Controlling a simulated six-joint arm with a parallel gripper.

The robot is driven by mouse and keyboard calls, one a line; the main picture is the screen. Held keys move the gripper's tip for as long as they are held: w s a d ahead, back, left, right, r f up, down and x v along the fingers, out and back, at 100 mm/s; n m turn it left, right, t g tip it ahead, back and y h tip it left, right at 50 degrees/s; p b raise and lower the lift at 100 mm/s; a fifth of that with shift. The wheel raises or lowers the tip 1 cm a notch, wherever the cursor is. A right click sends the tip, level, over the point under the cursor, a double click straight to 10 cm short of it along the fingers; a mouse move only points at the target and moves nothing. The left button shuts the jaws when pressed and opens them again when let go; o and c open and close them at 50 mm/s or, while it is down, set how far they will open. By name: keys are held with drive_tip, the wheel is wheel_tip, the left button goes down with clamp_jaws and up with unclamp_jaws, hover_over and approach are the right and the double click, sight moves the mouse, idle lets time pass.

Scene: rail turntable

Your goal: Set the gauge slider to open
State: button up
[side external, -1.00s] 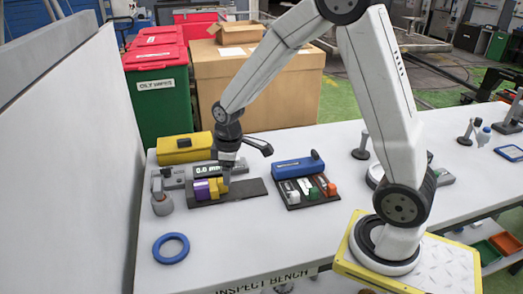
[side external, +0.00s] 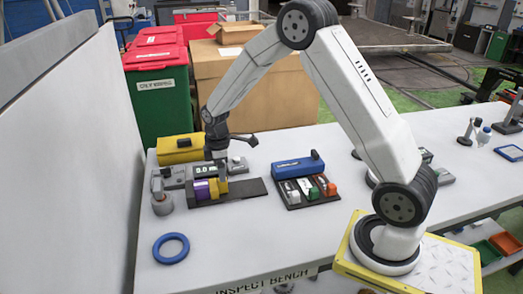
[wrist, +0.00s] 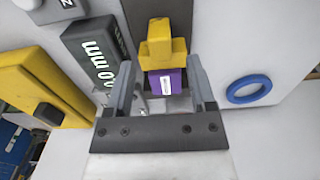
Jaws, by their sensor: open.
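The gauge is a grey body with a lit display (side external: 203,170) reading about 0.0 mm; the display also shows in the wrist view (wrist: 103,62). In front of it is a dark flat base (side external: 247,188) carrying a purple block (side external: 201,190) and a yellow stepped piece (side external: 214,188), which looks like the slider. The two sit close together, purple with a white label (wrist: 166,84), yellow (wrist: 160,45) beside it. My gripper (side external: 221,176) is open over the yellow piece. In the wrist view its fingers (wrist: 157,66) stand either side of the blocks; contact cannot be told.
A yellow case (side external: 180,149) lies behind the gauge. A tray (side external: 308,201) with small coloured parts and a blue case (side external: 297,167) is to the right. A grey post stand (side external: 162,203) is close on the left. A blue ring (side external: 171,248) lies in front on clear bench.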

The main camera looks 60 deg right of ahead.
sight(222, 184)
drive_tip(key=shift+f, duration=3)
drive_tip(key=shift+c, duration=0.2)
clamp_jaws()
